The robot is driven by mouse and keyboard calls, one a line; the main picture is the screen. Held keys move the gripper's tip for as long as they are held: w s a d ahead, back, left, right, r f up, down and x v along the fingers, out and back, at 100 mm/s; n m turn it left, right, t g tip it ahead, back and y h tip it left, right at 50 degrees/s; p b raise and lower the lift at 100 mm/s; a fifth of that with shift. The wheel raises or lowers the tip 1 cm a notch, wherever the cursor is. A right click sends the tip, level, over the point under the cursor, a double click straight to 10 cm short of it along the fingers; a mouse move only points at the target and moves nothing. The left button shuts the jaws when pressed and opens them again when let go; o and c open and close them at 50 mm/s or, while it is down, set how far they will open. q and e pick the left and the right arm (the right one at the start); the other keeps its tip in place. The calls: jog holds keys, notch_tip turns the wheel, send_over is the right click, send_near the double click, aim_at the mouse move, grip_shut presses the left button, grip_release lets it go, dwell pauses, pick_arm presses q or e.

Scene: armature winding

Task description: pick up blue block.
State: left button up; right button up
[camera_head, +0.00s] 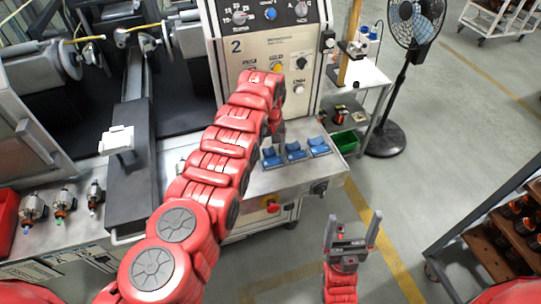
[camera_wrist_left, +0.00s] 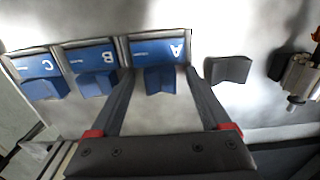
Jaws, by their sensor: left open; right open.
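Three blue blocks sit in a row on the light ledge of the machine: block A (camera_wrist_left: 160,78), block B (camera_wrist_left: 98,82) and block C (camera_wrist_left: 45,88) in the left wrist view. In the head view they are the near block (camera_head: 271,157), the middle block (camera_head: 294,151) and the far block (camera_head: 318,146). My left gripper (camera_wrist_left: 160,72) is open, with its fingers on either side of block A; contact cannot be told. In the head view my arm largely hides this gripper. My right gripper (camera_head: 353,232) is open and empty above the floor, right of the ledge.
A dark block (camera_wrist_left: 228,70) sits beside the finger on the right in the wrist view. A control panel (camera_head: 262,48) rises behind the ledge. A green bin (camera_head: 345,141), a fan (camera_head: 385,139) and a shelf rack (camera_head: 480,255) stand at the right. Floor between is clear.

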pick_arm(q)
jog(key=shift+c, duration=0.3)
grip_shut()
jog(key=shift+r, duration=0.1)
